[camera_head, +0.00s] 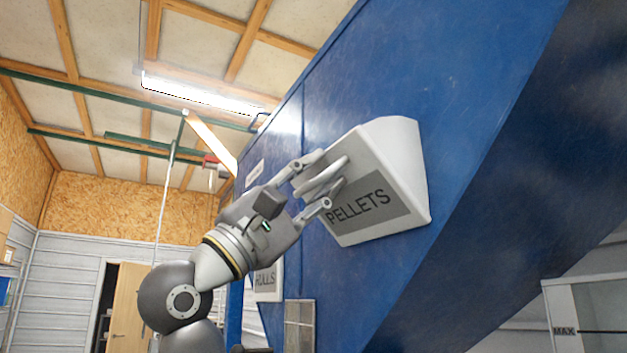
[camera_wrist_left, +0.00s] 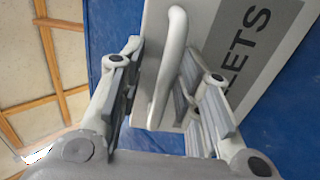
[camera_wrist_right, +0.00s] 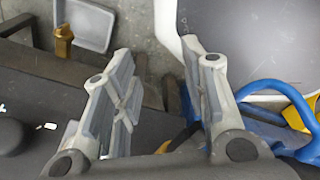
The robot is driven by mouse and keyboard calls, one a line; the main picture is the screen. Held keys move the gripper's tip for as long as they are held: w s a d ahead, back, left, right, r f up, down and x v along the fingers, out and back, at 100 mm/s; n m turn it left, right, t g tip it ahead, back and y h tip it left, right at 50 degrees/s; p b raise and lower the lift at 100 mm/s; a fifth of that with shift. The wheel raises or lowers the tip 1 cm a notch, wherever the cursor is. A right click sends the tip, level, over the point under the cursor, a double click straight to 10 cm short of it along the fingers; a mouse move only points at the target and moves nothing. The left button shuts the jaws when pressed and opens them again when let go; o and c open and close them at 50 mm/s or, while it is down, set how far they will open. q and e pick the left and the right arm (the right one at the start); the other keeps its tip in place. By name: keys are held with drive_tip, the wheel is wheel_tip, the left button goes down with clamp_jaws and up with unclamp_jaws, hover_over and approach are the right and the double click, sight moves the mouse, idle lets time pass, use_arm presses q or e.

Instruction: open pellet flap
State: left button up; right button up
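The pellet flap (camera_head: 412,165) is a white slanted box front with a grey PELLETS label on the side of the blue hopper (camera_head: 450,70). It looks closed. Its pale bar handle (camera_head: 325,176) is at the flap's left edge; the handle also shows in the left wrist view (camera_wrist_left: 172,60). My left gripper (camera_head: 317,180) is open, with one finger on each side of the handle. In the left wrist view the handle lies between the fingers, with a gap visible on its left. My right gripper (camera_wrist_right: 160,95) is open and empty, away from the flap.
A clear container marked MAX (camera_head: 590,310) is at lower right. Below my right gripper are a grey tray (camera_wrist_right: 88,25), a white-rimmed dark container (camera_wrist_right: 245,40) and a blue tubular handle (camera_wrist_right: 270,85).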

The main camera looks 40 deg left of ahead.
use_arm(q)
drive_tip(key=v, duration=1.2)
